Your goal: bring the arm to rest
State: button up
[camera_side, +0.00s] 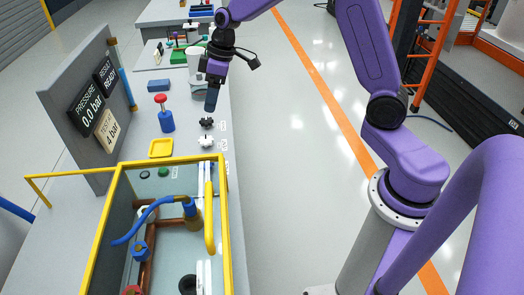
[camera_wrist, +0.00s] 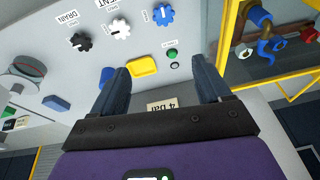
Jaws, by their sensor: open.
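My gripper (camera_side: 212,101) hangs above the bench near its right edge in the side view, fingers pointing down. In the wrist view my gripper (camera_wrist: 160,85) has its two dark fingers spread wide apart, with nothing between them. The black knob (camera_side: 206,123) and the white knob (camera_side: 206,141) are on the bench below and nearer the camera than the fingers. The wrist view also shows the black drain knob (camera_wrist: 79,42), the white vent knob (camera_wrist: 120,29) and a blue knob (camera_wrist: 162,15). I see no contact with any of them.
A yellow-framed tank (camera_side: 223,190) with blue and copper pipes fills the near bench. A yellow tray (camera_side: 161,148) and a blue post with a red top (camera_side: 165,120) stand left of the knobs. The upright panel (camera_side: 73,75) reads 0.0 bar. The floor (camera_side: 285,150) right of the bench is clear.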

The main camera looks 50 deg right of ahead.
jog(key=s+a+r+n+g, duration=0.15)
jog(key=s+a, duration=0.35)
jog(key=s, duration=0.6)
jog(key=s+d+n+h, duration=0.2)
jog(key=s+d+n, duration=0.1)
jog(key=s, duration=2.1)
jog(key=shift+s+d, duration=0.25)
jog(key=shift+d, duration=0.4)
